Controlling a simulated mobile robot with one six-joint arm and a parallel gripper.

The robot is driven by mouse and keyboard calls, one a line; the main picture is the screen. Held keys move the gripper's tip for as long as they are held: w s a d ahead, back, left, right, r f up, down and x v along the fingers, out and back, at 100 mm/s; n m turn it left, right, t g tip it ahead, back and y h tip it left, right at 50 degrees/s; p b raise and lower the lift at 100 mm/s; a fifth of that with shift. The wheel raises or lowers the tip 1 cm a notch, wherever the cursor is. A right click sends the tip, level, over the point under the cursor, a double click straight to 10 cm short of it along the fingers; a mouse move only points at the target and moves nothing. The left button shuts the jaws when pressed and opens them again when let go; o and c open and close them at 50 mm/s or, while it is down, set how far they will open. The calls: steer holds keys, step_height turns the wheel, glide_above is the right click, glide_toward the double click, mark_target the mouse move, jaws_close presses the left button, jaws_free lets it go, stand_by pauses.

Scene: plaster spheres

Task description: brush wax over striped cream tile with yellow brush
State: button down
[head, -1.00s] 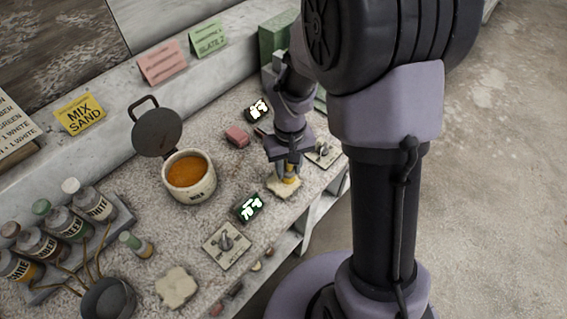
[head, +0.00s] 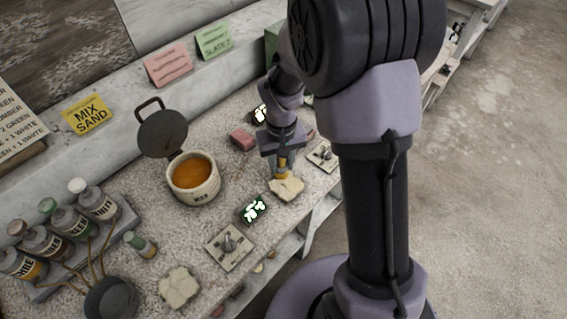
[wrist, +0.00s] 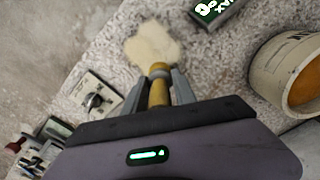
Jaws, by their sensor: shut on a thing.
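My gripper (head: 282,166) is shut on the yellow brush (head: 283,174). The brush points down at the upper left part of a cream tile (head: 287,190) near the front edge of the bench. The wrist view shows the brush (wrist: 158,92) between the fingers (wrist: 159,88), its end at the near edge of the pale cream tile (wrist: 150,43). I cannot tell whether it touches. No stripes can be made out on this tile. A second cream tile (head: 179,288) lies at the lower left. A pot (head: 194,190) holds orange liquid, its dark lid raised.
A green-lit block (head: 253,209) and a plate with a knob (head: 230,247) lie left of the tile. Another knob plate (head: 323,156) is at its right. A pink block (head: 242,138) lies behind. Labelled bottles (head: 72,222) and a dark pan (head: 111,298) stand at the left.

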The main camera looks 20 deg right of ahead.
steer(key=shift+s+d+r+p, duration=0.5)
steer(key=shift+s+r, duration=0.25)
steer(key=shift+s, duration=0.1)
steer(key=shift+w+f, duration=0.1)
steer(key=shift+f, duration=0.1)
steer(key=shift+f+b, duration=0.65)
steer(key=shift+b, duration=0.05)
steer(key=shift+s+d, duration=0.45)
steer(key=shift+s, duration=0.4)
steer(key=shift+w+a, duration=0.5)
steer(key=shift+w, duration=0.35)
steer(key=shift+w+a, duration=0.45)
steer(key=shift+w, duration=0.4)
steer(key=shift+s+d+r, duration=0.1)
steer(key=shift+s+d, duration=0.4)
steer(key=shift+s, duration=0.35)
steer(key=shift+s+d, duration=0.45)
steer(key=shift+s, duration=0.4)
steer(key=shift+w, duration=0.1)
